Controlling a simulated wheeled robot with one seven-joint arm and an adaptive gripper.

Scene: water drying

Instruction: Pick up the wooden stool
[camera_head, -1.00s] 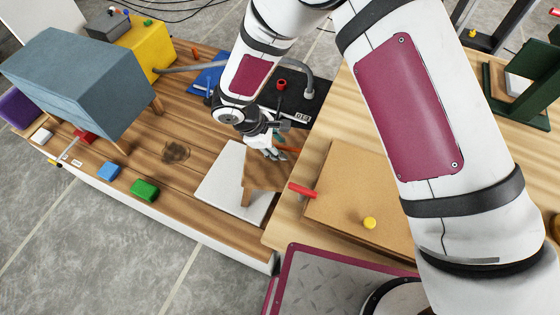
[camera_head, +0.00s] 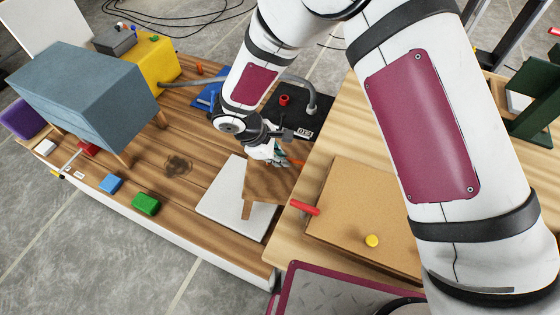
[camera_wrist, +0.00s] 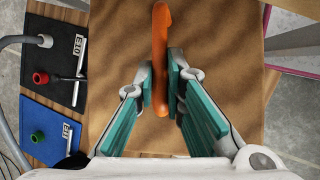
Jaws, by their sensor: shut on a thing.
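The wooden stool (camera_head: 268,184) has a brown top and a visible short leg (camera_head: 246,209); it stands at or just above the white board. In the wrist view its top (camera_wrist: 220,70) fills the middle. An orange handle (camera_wrist: 160,30) rises from the top. My gripper (camera_wrist: 161,80) has its two fingers on either side of this handle and is shut on it. In the head view my gripper (camera_head: 277,152) is at the stool's far edge and the handle is mostly hidden. I cannot tell whether the leg touches the board.
The white board (camera_head: 223,205) lies under the stool. A tan box with a red handle (camera_head: 304,207) and yellow knob (camera_head: 372,241) is close on the right. A grey pipe (camera_head: 307,92) and black mat (camera_wrist: 62,65) are beyond. A blue-grey cabinet (camera_head: 85,85) stands left.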

